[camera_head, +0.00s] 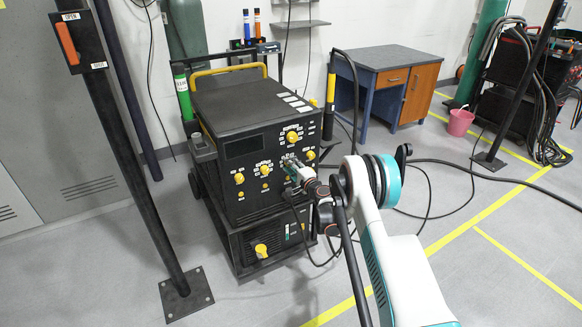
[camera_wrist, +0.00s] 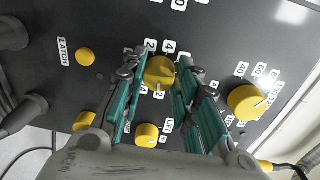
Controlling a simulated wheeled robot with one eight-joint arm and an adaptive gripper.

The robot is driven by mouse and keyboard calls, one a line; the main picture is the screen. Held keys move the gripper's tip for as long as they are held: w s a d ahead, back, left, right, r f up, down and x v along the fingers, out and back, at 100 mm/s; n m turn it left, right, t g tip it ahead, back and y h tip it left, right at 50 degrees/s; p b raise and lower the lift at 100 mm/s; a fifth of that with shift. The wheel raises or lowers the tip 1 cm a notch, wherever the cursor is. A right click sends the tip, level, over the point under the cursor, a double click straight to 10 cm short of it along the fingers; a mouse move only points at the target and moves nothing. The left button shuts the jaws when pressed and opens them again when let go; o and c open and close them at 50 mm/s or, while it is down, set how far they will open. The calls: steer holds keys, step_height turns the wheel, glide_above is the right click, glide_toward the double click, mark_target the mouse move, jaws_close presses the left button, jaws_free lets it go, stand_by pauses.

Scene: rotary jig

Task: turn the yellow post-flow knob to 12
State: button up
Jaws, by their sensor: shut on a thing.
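A yellow knob (camera_wrist: 160,72) sits on the dark front panel of the machine, with small number labels such as 2 and 4 around it. My gripper (camera_wrist: 162,68) is shut on this knob, one green finger on each side. The knob's name label is not readable, and the fingers cover part of its scale, so I cannot tell its exact setting. In the head view my gripper (camera_head: 291,164) is against the right middle of the panel and hides the knob.
Close by are a larger yellow knob (camera_wrist: 248,100) with a scale including 40 and 60, a lower yellow knob (camera_wrist: 147,134), and a yellow button (camera_wrist: 85,57) labelled LATCH. A black post (camera_head: 135,170) stands left of the machine (camera_head: 225,150). Cables lie on the floor at right.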

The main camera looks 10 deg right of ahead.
steer(key=shift+d, duration=0.15)
steer(key=o, duration=1.1)
steer(key=v, duration=1.2)
steer(key=shift+f, duration=0.1)
